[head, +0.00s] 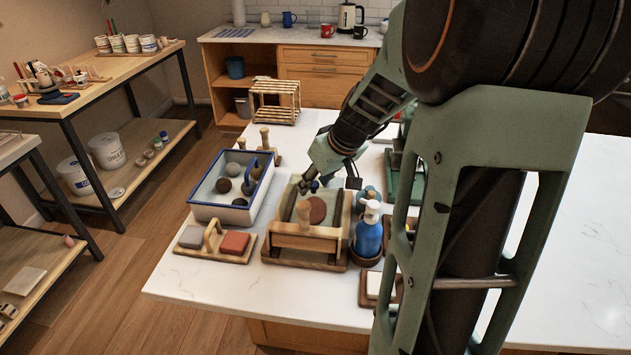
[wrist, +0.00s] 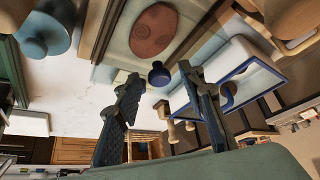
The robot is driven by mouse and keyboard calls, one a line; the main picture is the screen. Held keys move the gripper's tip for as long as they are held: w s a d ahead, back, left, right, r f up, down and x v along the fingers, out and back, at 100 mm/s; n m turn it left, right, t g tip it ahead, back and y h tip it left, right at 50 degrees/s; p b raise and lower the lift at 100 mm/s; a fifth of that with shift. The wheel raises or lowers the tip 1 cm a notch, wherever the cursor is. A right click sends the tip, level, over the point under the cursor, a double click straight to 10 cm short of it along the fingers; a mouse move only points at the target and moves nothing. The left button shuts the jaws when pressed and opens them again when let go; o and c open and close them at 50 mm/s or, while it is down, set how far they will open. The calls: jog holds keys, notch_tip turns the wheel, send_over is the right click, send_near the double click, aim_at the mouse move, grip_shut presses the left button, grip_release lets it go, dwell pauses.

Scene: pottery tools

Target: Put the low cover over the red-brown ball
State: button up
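My gripper (wrist: 158,80) is open, its two fingers apart. A dark blue knob (wrist: 160,74) shows between the fingertips in the wrist view, with gaps on both sides; whether it belongs to the low cover I cannot tell. In the head view my gripper (head: 311,186) is over the far part of a wooden box (head: 306,240).
A wooden board (head: 190,255) with a grey block and a red block (head: 234,243) lies to the left. A slatted rack (head: 276,100) stands behind. The counter's left front corner is bare.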

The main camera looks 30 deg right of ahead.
jog(key=shift+r+p, duration=0.25)
jog(key=shift+p, duration=0.05)
jog(key=v, duration=1.1)
jog(key=shift+s+r+b, duration=0.3)
jog(key=shift+w, duration=0.1)
